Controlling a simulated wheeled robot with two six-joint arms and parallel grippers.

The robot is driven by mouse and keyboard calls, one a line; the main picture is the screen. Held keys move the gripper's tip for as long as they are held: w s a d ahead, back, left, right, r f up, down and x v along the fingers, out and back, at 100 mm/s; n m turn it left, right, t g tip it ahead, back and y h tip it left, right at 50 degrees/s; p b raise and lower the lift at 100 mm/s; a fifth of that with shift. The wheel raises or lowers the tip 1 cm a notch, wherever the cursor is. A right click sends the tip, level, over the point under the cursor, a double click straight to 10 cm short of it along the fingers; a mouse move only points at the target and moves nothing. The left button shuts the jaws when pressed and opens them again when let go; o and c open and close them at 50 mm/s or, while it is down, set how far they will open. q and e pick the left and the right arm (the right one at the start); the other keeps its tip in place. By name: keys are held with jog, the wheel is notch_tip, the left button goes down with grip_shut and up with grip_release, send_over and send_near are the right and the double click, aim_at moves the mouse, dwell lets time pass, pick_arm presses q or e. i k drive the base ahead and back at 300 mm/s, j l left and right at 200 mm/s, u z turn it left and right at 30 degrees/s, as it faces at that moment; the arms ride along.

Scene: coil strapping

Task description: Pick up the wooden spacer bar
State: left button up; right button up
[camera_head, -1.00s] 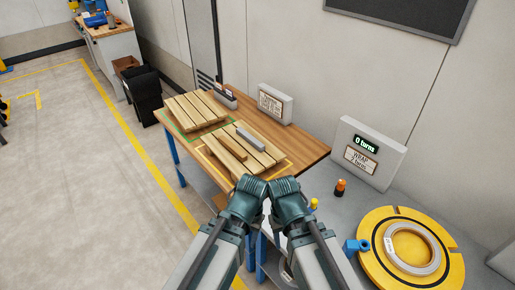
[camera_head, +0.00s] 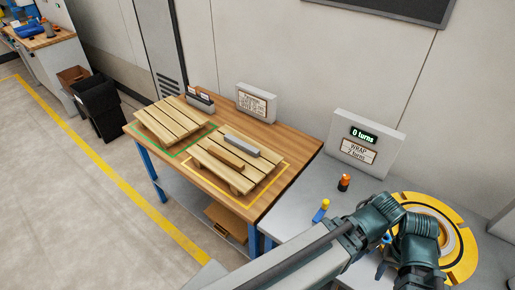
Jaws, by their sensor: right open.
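The wooden spacer bar (camera_head: 226,160) is a short brown block lying across the slats of the nearer pallet (camera_head: 256,171), inside the yellow outline on the wooden table. A grey bar (camera_head: 242,145) lies just behind it on the same pallet, roughly parallel. My right gripper (camera_head: 408,240) is open at the lower right, in front of the yellow turntable and well away from the spacer bar. Its fingertips are hard to make out against the wrist.
A second pallet (camera_head: 165,122) lies in a green outline farther left. A grey holder (camera_head: 200,103) and a sign box (camera_head: 257,102) stand behind. The yellow turntable (camera_head: 462,262) carries a pale coil.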

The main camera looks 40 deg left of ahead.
aim_at(236, 163)
jog(key=k+j+z, duration=0.2)
jog(key=j, duration=0.3)
jog(key=k+j+z, duration=0.2)
jog(key=j, duration=0.3)
jog(key=k+j+z, duration=0.2)
jog(key=j, duration=0.3)
jog(key=k+j+z, duration=0.2)
jog(key=j, duration=0.2)
jog(key=k+j+z, duration=0.2)
jog(key=j, duration=0.2)
jog(key=k+j, duration=0.35)
jog(key=j, duration=0.15)
jog(key=k+j, duration=0.3)
jog(key=j, duration=0.2)
jog(key=k+j, duration=0.35)
jog(key=j, duration=0.15)
jog(key=i+j, duration=0.1)
jog(key=i, duration=0.35)
